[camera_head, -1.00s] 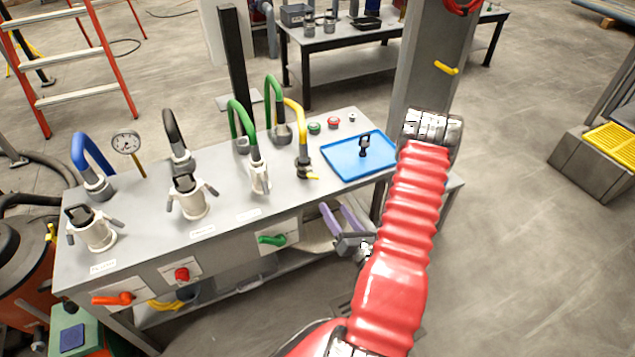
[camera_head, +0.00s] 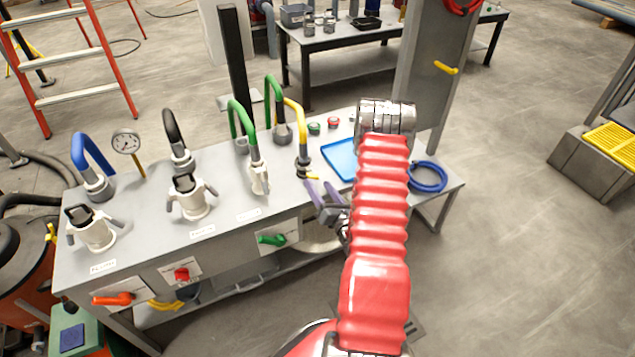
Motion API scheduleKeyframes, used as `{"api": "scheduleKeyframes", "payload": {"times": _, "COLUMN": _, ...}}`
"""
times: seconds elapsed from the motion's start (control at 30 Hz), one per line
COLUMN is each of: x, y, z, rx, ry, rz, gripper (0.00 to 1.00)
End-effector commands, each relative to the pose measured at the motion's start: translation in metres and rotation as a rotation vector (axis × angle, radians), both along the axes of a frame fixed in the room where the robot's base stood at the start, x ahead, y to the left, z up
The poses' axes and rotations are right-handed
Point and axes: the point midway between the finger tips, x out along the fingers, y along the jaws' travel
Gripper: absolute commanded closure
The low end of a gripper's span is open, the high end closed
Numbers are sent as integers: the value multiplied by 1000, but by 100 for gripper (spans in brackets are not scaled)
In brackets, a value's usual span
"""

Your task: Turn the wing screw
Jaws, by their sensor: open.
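My gripper (camera_head: 317,187), with two purple fingers, is open and empty at the bench's front edge, below the yellow hose. I cannot tell for sure which part is the wing screw. A small red knob (camera_head: 182,274) with a wing-like shape is on the bench's front panel, well left of and below my gripper. A small yellow handle (camera_head: 313,177) is at the fitting of the yellow hose (camera_head: 297,118), close above my fingertips in the picture. My red arm hides much of the blue tray (camera_head: 339,158) and its contents.
Hose couplings stand along the grey bench top (camera_head: 130,215). An orange lever (camera_head: 114,299) and a green lever (camera_head: 271,240) stick out of the front. A blue ring (camera_head: 428,177) is at the right end, near a grey post (camera_head: 426,85).

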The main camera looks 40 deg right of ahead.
Motion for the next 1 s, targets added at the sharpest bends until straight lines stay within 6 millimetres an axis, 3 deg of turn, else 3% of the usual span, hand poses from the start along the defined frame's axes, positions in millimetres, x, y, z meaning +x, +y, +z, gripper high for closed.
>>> {"api": "scheduleKeyframes", "payload": {"times": 0.2, "x": 23, "y": -6, "z": 0, "rx": -1, "ry": -2, "rz": 1, "gripper": 45}}
{"api": "scheduleKeyframes", "payload": {"times": 0.57, "x": 26, "y": -8, "z": 0, "rx": 0, "ry": 0, "rz": 0, "gripper": 45}}
{"api": "scheduleKeyframes", "payload": {"times": 1.0, "x": 26, "y": -8, "z": 0, "rx": 0, "ry": 0, "rz": -1, "gripper": 76}}
